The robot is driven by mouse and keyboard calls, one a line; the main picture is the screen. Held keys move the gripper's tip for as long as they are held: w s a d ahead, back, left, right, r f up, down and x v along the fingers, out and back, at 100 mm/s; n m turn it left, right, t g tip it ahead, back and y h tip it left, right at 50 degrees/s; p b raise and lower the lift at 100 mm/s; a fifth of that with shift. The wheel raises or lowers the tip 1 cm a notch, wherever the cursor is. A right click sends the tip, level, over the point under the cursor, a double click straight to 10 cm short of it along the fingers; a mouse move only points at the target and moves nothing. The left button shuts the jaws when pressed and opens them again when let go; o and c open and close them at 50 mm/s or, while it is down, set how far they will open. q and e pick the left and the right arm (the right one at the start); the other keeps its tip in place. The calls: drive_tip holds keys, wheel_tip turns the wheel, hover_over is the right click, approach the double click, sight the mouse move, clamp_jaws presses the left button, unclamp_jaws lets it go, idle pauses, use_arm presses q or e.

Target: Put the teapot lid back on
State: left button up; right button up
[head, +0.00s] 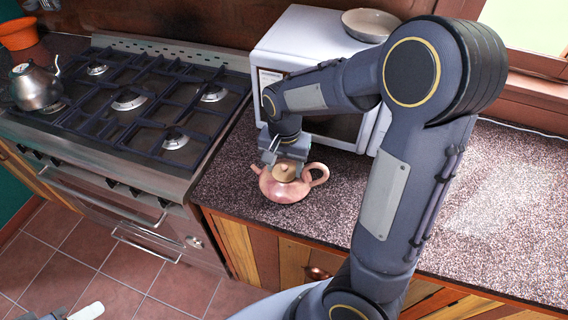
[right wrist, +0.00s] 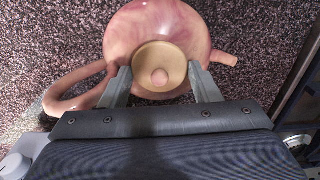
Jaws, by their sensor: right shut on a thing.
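The pink-tan teapot (head: 287,187) stands upright on the speckled counter, its spout to the left and handle to the right in the head view. The round tan lid (right wrist: 160,66) with a small knob is over the teapot's top opening; it also shows in the head view (head: 284,173). My right gripper (right wrist: 162,84) is shut on the lid, one finger at each side of it. I cannot tell whether the lid rests in the opening or hangs just above it. In the right wrist view the teapot body (right wrist: 160,22) surrounds the lid.
A white microwave (head: 300,45) with a bowl (head: 372,24) on top stands behind the teapot. A gas stove (head: 120,105) with a metal kettle (head: 35,86) is at the left. The counter (head: 500,210) at the right is clear.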

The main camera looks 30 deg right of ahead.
drive_tip(key=shift+s+f, duration=0.2)
drive_tip(key=o, duration=1.1)
drive_tip(key=shift+d, duration=0.1)
drive_tip(key=shift+c, duration=0.2)
wheel_tip(320, 180, up, 8)
drive_tip(key=shift+w, duration=0.1)
drive_tip(key=s+a+n+t+y, duration=0.2)
drive_tip(key=s+n, duration=0.1)
drive_tip(key=s, duration=0.5)
drive_tip(key=s+a+r+n+t+y, duration=0.1)
drive_tip(key=s+a+n+t, duration=0.2)
drive_tip(key=s, duration=0.5)
drive_tip(key=shift+s+r+n+t+y, duration=0.2)
drive_tip(key=shift+r+n+t+y, duration=0.15)
drive_tip(key=shift+n, duration=0.35)
